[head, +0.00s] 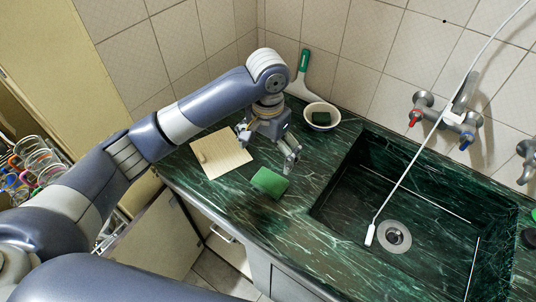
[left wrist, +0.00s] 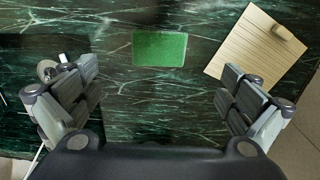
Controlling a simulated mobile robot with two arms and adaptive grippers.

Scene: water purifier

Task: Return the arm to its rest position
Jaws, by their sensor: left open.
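My left arm reaches in from the left over the green marble counter. My left gripper (head: 292,155) hangs above the counter, between the cutting board and the sink. In the left wrist view its two fingers (left wrist: 160,95) are wide apart with nothing between them. A green sponge (head: 269,182) lies flat on the counter near the front edge, just below the gripper in the head view. It also shows in the left wrist view (left wrist: 160,49), ahead of the open fingers and apart from them. My right gripper is not in view.
A wooden board (head: 222,160) with a small block lies left of the sponge. A white bowl (head: 321,117) and a green-handled brush (head: 303,70) stand by the wall. The sink (head: 345,205) holds a white hose end (head: 370,235). A rack of cups (head: 35,165) is at far left.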

